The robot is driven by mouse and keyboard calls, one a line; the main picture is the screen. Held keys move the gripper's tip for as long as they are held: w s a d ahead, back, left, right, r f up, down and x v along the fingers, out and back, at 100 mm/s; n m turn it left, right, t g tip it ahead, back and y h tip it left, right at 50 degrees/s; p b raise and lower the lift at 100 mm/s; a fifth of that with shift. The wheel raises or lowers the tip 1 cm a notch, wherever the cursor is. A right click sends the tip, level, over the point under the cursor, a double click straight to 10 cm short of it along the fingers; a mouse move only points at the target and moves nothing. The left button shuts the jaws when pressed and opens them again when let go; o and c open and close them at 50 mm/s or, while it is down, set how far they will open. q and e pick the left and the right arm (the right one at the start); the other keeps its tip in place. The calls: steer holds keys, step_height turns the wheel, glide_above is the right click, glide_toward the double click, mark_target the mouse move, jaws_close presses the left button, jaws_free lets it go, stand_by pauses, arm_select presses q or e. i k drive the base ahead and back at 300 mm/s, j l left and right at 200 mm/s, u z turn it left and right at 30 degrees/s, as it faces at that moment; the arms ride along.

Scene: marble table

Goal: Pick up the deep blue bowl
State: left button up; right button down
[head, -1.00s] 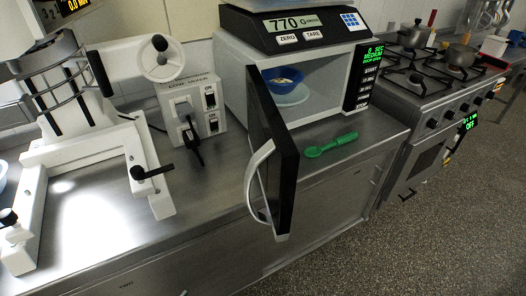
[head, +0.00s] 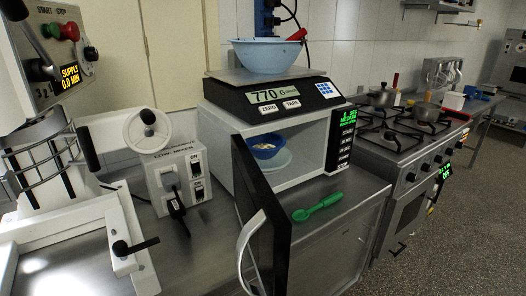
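The deep blue bowl (head: 267,148) sits inside the open microwave (head: 300,160), on a pale round plate (head: 276,164). It holds something light-coloured. The black microwave door (head: 268,222) with its white handle stands open toward me and partly covers the left of the opening. A light blue bowl (head: 265,56) stands on the scale on top of the microwave. Neither of my grippers shows in the head view.
A digital scale (head: 272,95) reading 770 G lies on the microwave. A green spoon (head: 318,207) lies on the steel counter in front of it. A white low mixer box (head: 178,180) and a large mixer (head: 45,150) stand left. A gas stove (head: 410,135) with pots is at right.

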mark_target(264, 146)
steer(key=u, duration=0.95)
steer(key=l+u, duration=0.45)
steer(key=k+l+u, duration=0.15)
steer(key=l+u, duration=0.35)
steer(key=k+l+u, duration=0.55)
steer(key=l, duration=0.15)
steer(key=k+l+u, duration=0.2)
steer(key=k+l, duration=0.4)
steer(key=l, duration=0.15)
